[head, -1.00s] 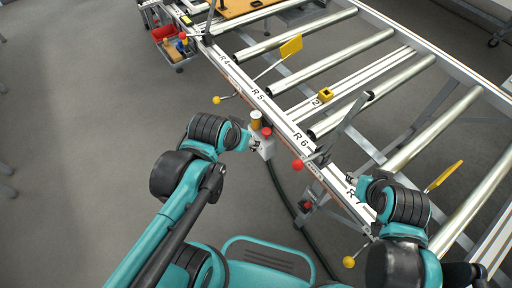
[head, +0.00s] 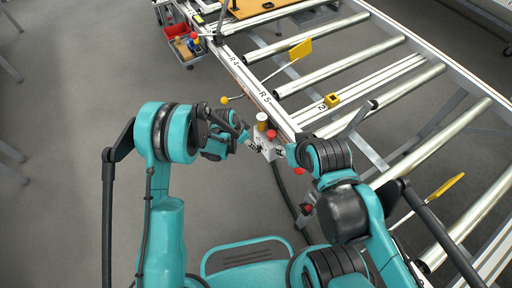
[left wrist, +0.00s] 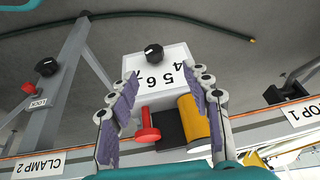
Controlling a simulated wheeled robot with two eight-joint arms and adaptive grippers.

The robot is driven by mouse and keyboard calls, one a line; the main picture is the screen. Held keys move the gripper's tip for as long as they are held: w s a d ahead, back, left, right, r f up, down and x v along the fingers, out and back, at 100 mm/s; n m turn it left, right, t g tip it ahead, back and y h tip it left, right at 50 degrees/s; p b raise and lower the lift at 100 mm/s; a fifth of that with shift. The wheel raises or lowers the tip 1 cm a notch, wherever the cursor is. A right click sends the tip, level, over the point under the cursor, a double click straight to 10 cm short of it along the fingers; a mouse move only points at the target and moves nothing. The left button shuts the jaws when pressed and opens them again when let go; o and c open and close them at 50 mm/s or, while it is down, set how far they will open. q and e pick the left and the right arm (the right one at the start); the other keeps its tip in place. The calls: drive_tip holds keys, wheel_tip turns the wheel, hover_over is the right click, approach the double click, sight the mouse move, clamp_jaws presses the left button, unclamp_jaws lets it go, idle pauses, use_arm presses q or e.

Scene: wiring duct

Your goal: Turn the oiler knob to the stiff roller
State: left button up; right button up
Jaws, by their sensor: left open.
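The oiler is a white box (head: 268,151) on the near side of the conveyor rail, with a red cap and a yellow cylinder on it. In the left wrist view the box (left wrist: 150,65) shows a black knob (left wrist: 153,53) beside the printed numbers 4, 5, 6 and a partly hidden one. My left gripper (left wrist: 162,80) is open, its fingers on either side of the box face and apart from the knob. In the head view my left gripper (head: 249,143) is at the box's left. My right gripper (head: 284,151) is at its right, its fingers too small to read.
The conveyor has several metal rollers (head: 320,50) and a rail labelled R4 and R5 (head: 265,97). A yellow flag (head: 300,50) and a yellow block (head: 331,99) are there. Red (left wrist: 147,134) and yellow (left wrist: 196,122) parts stand between my left fingers. A red bin (head: 178,35) is at back left.

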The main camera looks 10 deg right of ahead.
sight(257, 149)
use_arm(q)
drive_tip(key=shift+m, duration=0.3)
drive_tip(key=b+x, duration=0.1)
drive_tip(key=x, duration=0.2)
drive_tip(key=b+x, duration=0.1)
drive_tip(key=x, duration=0.2)
drive_tip(key=s+b+x, duration=0.1)
drive_tip(key=x, duration=0.3)
drive_tip(key=shift+d+f, duration=0.1)
drive_tip(key=shift+d, duration=0.05)
clamp_jaws()
